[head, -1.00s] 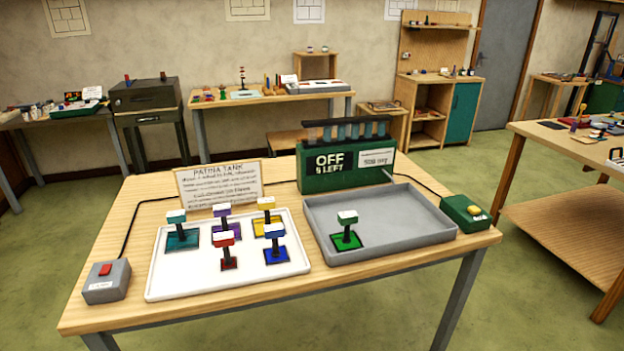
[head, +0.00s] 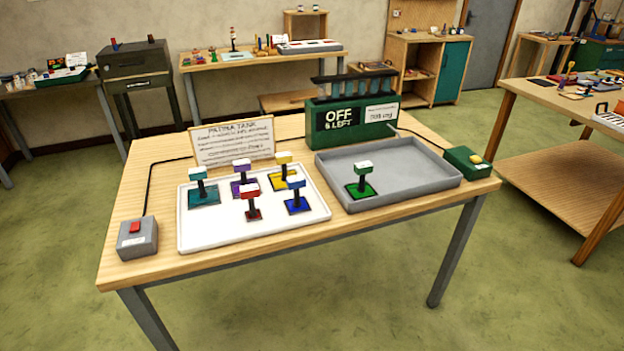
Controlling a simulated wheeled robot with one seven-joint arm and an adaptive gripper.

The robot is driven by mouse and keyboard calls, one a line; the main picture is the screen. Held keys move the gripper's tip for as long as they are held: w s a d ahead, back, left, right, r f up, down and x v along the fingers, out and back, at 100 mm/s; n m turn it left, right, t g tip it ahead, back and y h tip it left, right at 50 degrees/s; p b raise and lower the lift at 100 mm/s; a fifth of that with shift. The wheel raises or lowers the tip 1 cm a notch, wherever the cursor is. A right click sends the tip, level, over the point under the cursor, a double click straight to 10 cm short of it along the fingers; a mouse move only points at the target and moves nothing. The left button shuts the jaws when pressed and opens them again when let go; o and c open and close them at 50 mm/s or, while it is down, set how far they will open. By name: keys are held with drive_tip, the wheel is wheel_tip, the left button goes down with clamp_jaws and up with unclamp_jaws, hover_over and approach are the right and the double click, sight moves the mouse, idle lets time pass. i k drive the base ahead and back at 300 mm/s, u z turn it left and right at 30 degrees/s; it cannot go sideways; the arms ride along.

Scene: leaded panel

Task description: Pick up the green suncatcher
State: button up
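The green suncatcher (head: 362,181) stands upright in the left part of the grey tray (head: 425,192) on the wooden table. It has a flat green square base, a dark stem and a block on top with a white upper face and green side. Nothing covers it. My gripper does not show in the head view.
A white tray (head: 222,239) left of the grey one holds several similar pieces in teal, purple, yellow, red and blue. A green box reading OFF (head: 335,128) and a sign (head: 232,142) stand behind. Button boxes sit at left (head: 137,240) and right (head: 466,162). Green floor is clear in front.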

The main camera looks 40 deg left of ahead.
sight(361, 190)
drive_tip(key=u, duration=1.3)
